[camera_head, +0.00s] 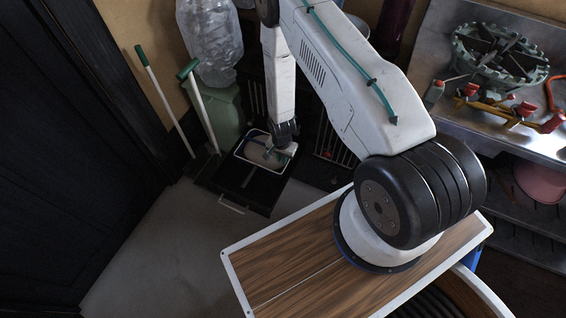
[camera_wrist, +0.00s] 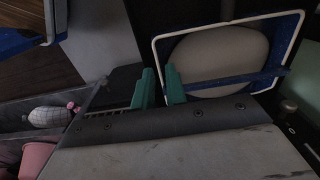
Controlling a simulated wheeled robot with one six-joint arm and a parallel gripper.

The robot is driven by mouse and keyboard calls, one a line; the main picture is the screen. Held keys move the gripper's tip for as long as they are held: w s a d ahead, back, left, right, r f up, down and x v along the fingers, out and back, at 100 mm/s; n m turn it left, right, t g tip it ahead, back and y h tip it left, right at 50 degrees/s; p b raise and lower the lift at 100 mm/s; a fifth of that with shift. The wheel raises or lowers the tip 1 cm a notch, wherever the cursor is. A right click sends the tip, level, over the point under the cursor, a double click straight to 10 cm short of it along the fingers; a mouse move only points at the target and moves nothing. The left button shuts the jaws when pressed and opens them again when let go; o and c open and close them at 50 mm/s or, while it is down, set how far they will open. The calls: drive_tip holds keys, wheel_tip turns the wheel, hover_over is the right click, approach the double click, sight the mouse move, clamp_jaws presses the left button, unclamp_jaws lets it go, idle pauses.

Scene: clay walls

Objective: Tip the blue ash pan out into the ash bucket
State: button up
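The blue ash pan (camera_head: 243,153) has a white rim and sits low in front of the dark fittings by the back wall. It shows large in the wrist view (camera_wrist: 205,91), apparently level, with a pale grey rounded mass (camera_wrist: 222,52) in it. My gripper (camera_wrist: 161,68) has two green fingers at the pan's near left edge, one on each side of the rim. A narrow gap shows between the fingers; I cannot tell whether they touch the rim. In the head view, my gripper (camera_head: 272,150) partly covers the pan. I cannot identify the ash bucket with certainty.
A black tray with a handle (camera_head: 232,204) lies under and in front of the pan. A green container (camera_head: 226,112) with a clear bag (camera_head: 210,40) and two green-handled tools (camera_head: 160,90) stand left. A metal bench (camera_head: 470,125) with tools stands right. Grey floor is clear front left.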

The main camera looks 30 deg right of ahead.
drive_tip(key=f, duration=0.6)
drive_tip(key=s+f, duration=0.1)
drive_tip(key=f, duration=0.3)
drive_tip(key=shift+r, duration=0.1)
drive_tip(key=shift+c, duration=0.3)
drive_tip(key=shift+s, duration=0.1)
clamp_jaws()
drive_tip(key=shift+r, duration=0.1)
idle(2.4)
drive_tip(key=shift+r, duration=2.4)
drive_tip(key=shift+a, duration=0.1)
